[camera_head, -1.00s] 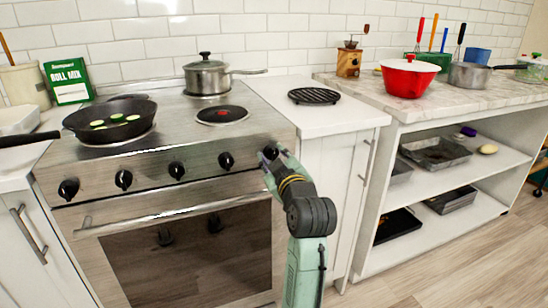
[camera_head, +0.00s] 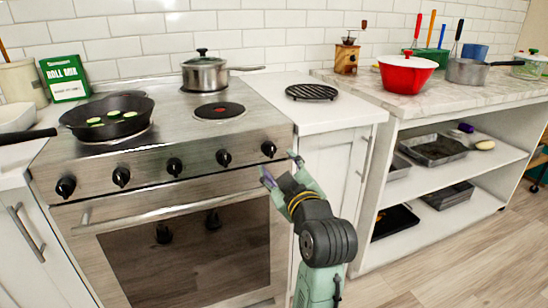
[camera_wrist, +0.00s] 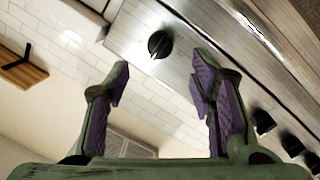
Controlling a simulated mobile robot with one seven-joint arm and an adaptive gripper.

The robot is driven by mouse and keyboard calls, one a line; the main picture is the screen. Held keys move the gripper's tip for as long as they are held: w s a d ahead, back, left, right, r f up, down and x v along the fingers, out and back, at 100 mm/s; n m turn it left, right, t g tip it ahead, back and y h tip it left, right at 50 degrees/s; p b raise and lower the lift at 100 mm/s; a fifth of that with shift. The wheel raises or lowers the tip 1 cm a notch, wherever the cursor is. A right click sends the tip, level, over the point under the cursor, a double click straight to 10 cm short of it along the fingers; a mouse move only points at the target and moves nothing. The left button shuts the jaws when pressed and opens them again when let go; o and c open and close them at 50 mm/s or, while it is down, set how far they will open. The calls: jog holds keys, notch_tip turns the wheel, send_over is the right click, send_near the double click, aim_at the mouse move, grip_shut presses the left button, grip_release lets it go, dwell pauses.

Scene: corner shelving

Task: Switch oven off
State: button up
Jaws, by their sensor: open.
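The steel oven (camera_head: 240,200) has several black knobs along its front panel. The rightmost knob (camera_head: 268,149) is clear of my gripper; the wrist view shows a black knob (camera_wrist: 160,44) beyond and between the fingertips, with a light pointer mark. Its exact setting is too small to tell in the head view. My gripper (camera_head: 281,168) is open and empty, just below and right of the rightmost knob. Its purple-padded fingers (camera_wrist: 162,80) are spread apart in the wrist view. The oven door is shut, with its handle bar (camera_head: 170,208) across the top.
A black pan (camera_head: 75,122) with green slices and a steel pot (camera_head: 205,75) stand on the hob. A bare burner (camera_head: 218,112) has a red centre. A black trivet (camera_head: 312,92) lies on the right counter. Open shelving with a red pot (camera_head: 408,78) stands further right.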

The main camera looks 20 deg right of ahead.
jog(key=s, duration=0.4)
jog(key=shift+s+a, duration=0.15)
jog(key=shift+s, duration=0.25)
